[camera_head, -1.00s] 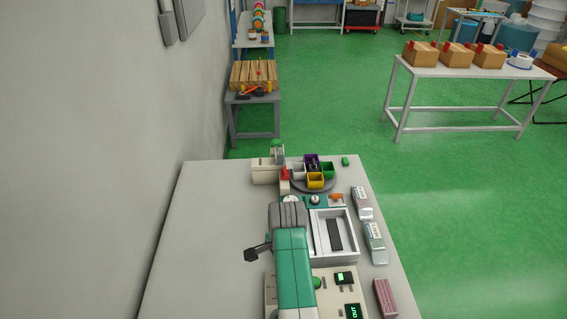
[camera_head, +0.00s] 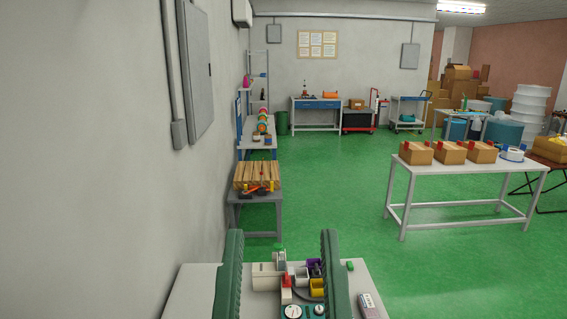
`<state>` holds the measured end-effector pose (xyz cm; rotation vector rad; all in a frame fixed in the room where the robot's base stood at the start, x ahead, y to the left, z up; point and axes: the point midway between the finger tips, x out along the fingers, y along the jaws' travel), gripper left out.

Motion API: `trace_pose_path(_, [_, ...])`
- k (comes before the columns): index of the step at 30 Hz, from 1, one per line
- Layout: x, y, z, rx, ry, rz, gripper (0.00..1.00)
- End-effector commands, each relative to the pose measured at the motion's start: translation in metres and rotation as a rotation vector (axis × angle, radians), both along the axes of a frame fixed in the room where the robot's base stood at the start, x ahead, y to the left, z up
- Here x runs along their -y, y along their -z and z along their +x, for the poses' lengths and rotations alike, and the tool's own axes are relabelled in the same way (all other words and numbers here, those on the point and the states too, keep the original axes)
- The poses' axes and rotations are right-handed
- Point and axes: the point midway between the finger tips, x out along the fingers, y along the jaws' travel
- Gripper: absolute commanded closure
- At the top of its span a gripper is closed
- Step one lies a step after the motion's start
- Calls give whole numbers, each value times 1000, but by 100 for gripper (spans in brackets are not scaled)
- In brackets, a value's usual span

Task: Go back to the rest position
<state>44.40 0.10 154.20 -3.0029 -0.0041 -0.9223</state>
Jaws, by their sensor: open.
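My gripper (camera_head: 283,236) is close to the camera at the bottom middle. Its two green ribbed fingers point up and stand wide apart, open, with nothing held between them. Behind and between the fingers is the far part of the worktable (camera_head: 193,285). There a cream block (camera_head: 265,278), a red part (camera_head: 287,281) and a group of coloured cups, among them a yellow cup (camera_head: 317,287), are partly hidden by the right finger. The lower part of my arm is out of view.
A teal panel with round dials (camera_head: 292,311) is at the bottom edge. A pale packet (camera_head: 370,304) lies at the table's right. A grey wall (camera_head: 205,200) rises close on the left. A white table with cartons (camera_head: 440,172) stands right; green floor between is clear.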

Motion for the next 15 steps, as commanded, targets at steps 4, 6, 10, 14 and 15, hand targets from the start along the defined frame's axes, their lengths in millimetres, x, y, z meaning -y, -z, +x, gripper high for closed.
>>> trace_pose_path(4, [0,-85,-6,15,1,-2,48])
trace_pose_path(6, [-1,-117,-5,13,-2,1,48])
trace_pose_path(10, [-1,-176,-5,10,-9,6,48])
trace_pose_path(14, [-2,-216,-4,8,-14,10,48])
trace_pose_path(15, [-2,-223,-4,8,-15,12,48])
